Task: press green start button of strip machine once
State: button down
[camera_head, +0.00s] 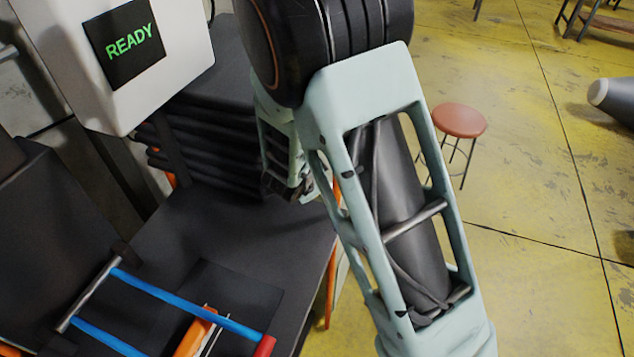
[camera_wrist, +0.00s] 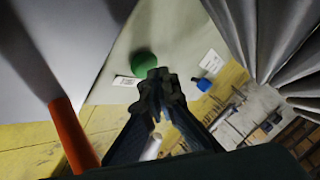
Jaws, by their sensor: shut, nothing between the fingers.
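The green start button (camera_wrist: 144,62) is a round green knob on a pale grey panel (camera_wrist: 120,56) in the wrist view. My gripper (camera_wrist: 160,78) is shut and empty. Its tips appear just below and to the right of the button and may overlap its lower edge; I cannot tell whether they touch it. The machine's white display box (camera_head: 185,60) in the head view has a black screen with green "READY" (camera_head: 132,46). In the head view my arm hides the button, and only part of my gripper shows behind the arm.
A blue knob (camera_wrist: 203,85) sits right of the button, each with a white label nearby. An orange post (camera_wrist: 72,132) stands at left. The black bench (camera_head: 240,240) carries blue bars (camera_head: 190,305) and stacked dark sheets (camera_head: 215,135). A red stool (camera_head: 459,121) stands on open yellow floor.

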jog(key=shift+f+b, duration=0.4)
jog(key=shift+f, duration=0.05)
dwell(0.5)
dwell(0.3)
jog(key=shift+r+p, duration=0.85)
jog(key=shift+p, duration=0.05)
notch_tip(320, 180, up, 5)
jog(key=p, duration=0.5)
jog(key=shift+r, duration=0.1)
